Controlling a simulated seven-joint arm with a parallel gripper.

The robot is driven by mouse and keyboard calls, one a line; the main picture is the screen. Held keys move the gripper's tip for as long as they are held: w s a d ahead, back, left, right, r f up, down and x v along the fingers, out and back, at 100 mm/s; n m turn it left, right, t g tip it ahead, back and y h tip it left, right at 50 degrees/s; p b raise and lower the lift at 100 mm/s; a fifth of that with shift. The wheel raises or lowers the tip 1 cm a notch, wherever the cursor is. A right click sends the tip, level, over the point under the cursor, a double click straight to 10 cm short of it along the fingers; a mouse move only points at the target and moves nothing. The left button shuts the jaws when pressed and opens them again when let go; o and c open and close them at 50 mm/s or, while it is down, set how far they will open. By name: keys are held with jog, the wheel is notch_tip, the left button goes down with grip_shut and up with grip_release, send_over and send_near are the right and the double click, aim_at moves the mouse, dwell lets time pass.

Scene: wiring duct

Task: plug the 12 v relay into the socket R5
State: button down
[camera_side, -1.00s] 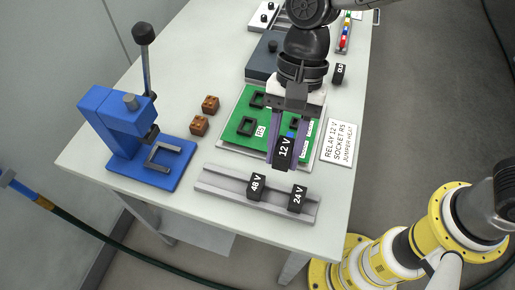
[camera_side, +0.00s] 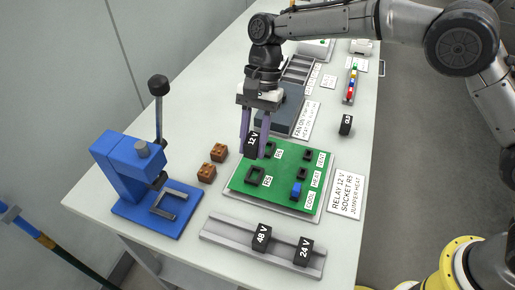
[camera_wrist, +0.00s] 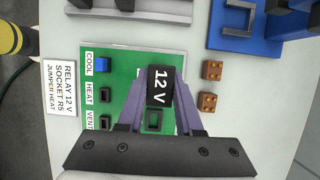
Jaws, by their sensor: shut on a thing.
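The black 12 V relay (camera_side: 252,143) is held upright between the purple fingers of my gripper (camera_side: 257,135), above the left back part of the green board (camera_side: 236,180). Socket R5 (camera_side: 256,177) is an empty dark frame, nearer the side camera than the relay. A second socket (camera_side: 270,150) is partly hidden behind the relay. In the wrist view, the relay (camera_wrist: 160,75) and my gripper (camera_wrist: 160,98) cover part of the board, and one empty socket (camera_wrist: 153,121) shows below the relay. A blue jumper (camera_side: 296,189) sits at COOL.
The 48 V relay (camera_side: 261,237) and 24 V relay (camera_side: 303,251) stand on a grey rail (camera_side: 225,231). A blue press (camera_side: 130,175) and two brown blocks (camera_side: 206,172) are left of the board. The task card (camera_side: 346,194) lies to the right.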

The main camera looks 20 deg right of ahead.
aim_at(252, 182)
jog(key=shift+d+f, duration=0.1)
dwell(0.3)
jog(key=shift+f, duration=2.9)
jog(key=shift+f, duration=1)
jog(key=c, duration=0.5)
grip_release()
jog(key=shift+f, duration=0.15)
jog(key=v, duration=1.4)
